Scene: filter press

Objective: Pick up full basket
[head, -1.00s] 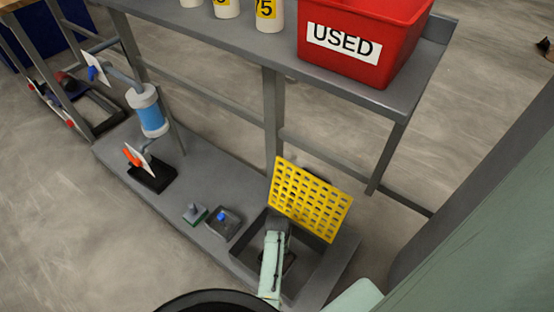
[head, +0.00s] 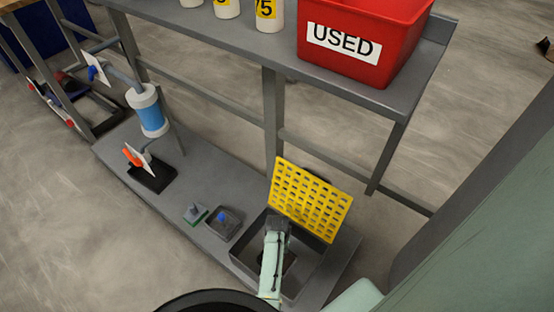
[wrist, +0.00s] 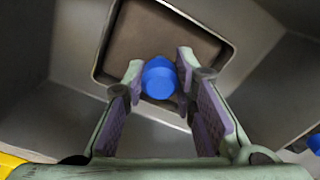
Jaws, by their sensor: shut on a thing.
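My gripper (wrist: 160,84) is shut on a blue knob (wrist: 160,78), which sits between its fingertips in the wrist view. Behind the knob is a square, brown-filled basket (wrist: 225,62) with a grey rim, inside a grey sump. How the knob joins the basket is hidden. In the head view my gripper (head: 277,226) reaches down into the open sump (head: 318,262), beside the raised yellow grate (head: 310,200). A dark patch shows beside my arm there; most of the basket is hidden.
A small dark box (head: 226,226) with a blue knob and a green-based block (head: 195,214) sit left of the sump. A red USED bin (head: 385,50) stands on the shelf above. A blue-and-white filter (head: 150,115) is further left.

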